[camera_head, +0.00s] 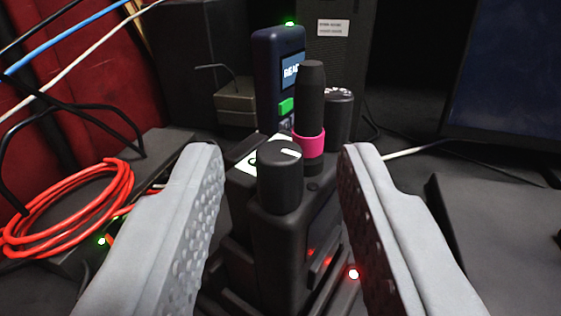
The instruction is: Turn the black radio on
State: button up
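A black radio (275,230) stands upright in a dark base between my fingers. On its top are a round black knob (280,178) with a white mark and, behind it, a thick black antenna (312,95) with a pink band (309,144). A red light (353,274) glows low at its right. My gripper (282,155) is open, with one pale grey finger on each side of the radio. A gap shows between each finger and the knob. The lower part of the radio is partly dark and hard to make out.
Behind the radio stands a dark blue handheld device (265,80) with a screen and green button. A coil of orange-red cable (65,215) lies at left, with blue and white cables above. A dark monitor (510,75) stands at the back right.

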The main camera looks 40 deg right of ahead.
grip_shut()
jog(key=shift+w+a+m+g+h, duration=0.15)
jog(key=shift+m+g+h, duration=0.15)
jog(key=shift+g+h, duration=0.15)
jog(key=m+g+h, duration=0.2)
jog(key=shift+w+a+g+h, duration=0.2)
jog(key=shift+g+h, duration=0.15)
jog(key=m+g+h, duration=0.2)
jog(key=g, duration=0.1)
jog(key=m+g, duration=0.2)
jog(key=shift+w+a+f+h, duration=0.1)
jog(key=shift+w+a+h, duration=0.1)
jog(key=shift+w+h, duration=0.2)
jog(key=m+g, duration=0.2)
jog(key=g, duration=0.1)
jog(key=m+g, duration=0.2)
jog(key=g, duration=0.1)
jog(key=w+m+g, duration=0.1)
jog(key=m+g, duration=0.1)
jog(key=shift+g+h, duration=0.4)
jog(key=shift+g, duration=0.5)
